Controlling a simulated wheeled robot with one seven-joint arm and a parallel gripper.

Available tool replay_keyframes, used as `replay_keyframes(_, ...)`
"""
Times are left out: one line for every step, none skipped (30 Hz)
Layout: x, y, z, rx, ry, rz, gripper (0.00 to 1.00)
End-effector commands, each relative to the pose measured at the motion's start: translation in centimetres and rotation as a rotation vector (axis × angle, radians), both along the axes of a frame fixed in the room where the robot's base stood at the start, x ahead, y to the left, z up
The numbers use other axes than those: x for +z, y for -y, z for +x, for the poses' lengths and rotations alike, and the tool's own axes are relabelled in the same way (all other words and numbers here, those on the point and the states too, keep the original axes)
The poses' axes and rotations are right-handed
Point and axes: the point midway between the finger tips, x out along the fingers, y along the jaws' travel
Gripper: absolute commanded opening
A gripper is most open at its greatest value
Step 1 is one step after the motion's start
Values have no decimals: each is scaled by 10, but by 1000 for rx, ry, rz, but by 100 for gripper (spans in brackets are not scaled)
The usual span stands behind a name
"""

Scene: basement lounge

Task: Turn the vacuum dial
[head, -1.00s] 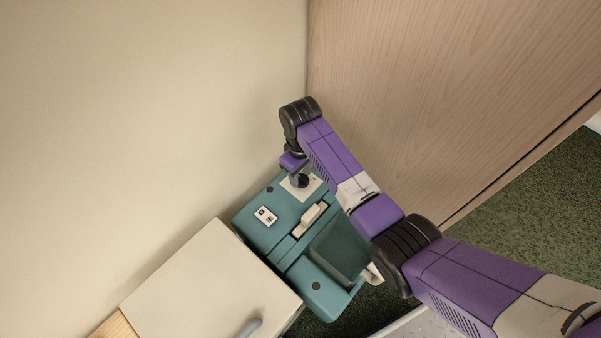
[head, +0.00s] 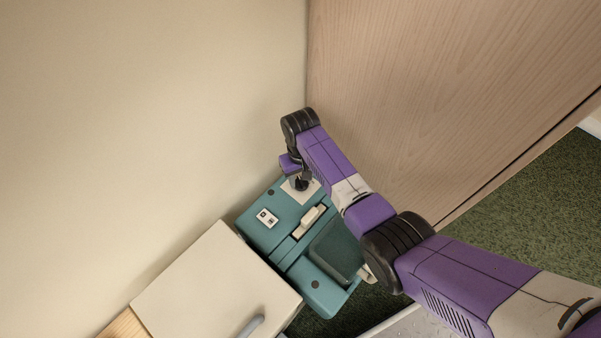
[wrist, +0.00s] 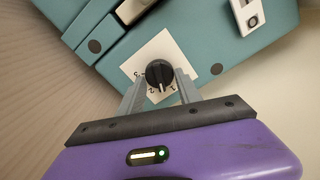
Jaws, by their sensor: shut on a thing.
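The teal vacuum (head: 283,245) stands in the corner between the wall and the wood panel. Its black dial (wrist: 160,73) sits on a white numbered plate (wrist: 179,51) in the wrist view; a 1, a 2 and a 3 show around it. The dial's pale pointer line faces down toward my gripper, near the 2. My gripper (wrist: 160,88) has its two grey fingers on either side of the dial, shut on it. In the head view my gripper (head: 300,184) comes down on the plate, and the dial is mostly hidden there.
A cream cabinet (head: 215,285) with a grey handle stands left of the vacuum. The wood panel (head: 440,90) rises close behind my arm. A white two-part switch panel (head: 267,218) and a cream handle (head: 307,222) are on the vacuum's top. Green carpet (head: 510,205) is open at the right.

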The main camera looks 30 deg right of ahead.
Motion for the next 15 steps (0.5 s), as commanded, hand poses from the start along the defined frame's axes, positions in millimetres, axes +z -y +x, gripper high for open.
replay_keyframes(4,-1,0,-45,-1,1,0)
replay_keyframes(4,0,0,-74,-1,0,0)
replay_keyframes(4,0,0,-111,-1,0,0)
replay_keyframes(4,0,0,-140,-1,0,0)
replay_keyframes(3,0,0,-168,-1,1,0)
replay_keyframes(3,0,0,-206,-1,1,0)
replay_keyframes(3,0,0,-235,0,1,0)
replay_keyframes(3,0,0,-263,-1,1,0)
replay_keyframes(3,0,0,-301,-1,1,0)
replay_keyframes(3,0,0,-329,0,0,0)
replay_keyframes(3,1,0,-358,1,1,0)
replay_keyframes(3,1,0,-396,0,0,0)
replay_keyframes(3,1,0,-425,0,0,0)
replay_keyframes(3,1,0,-454,0,1,0)
replay_keyframes(3,1,0,-492,1,1,0)
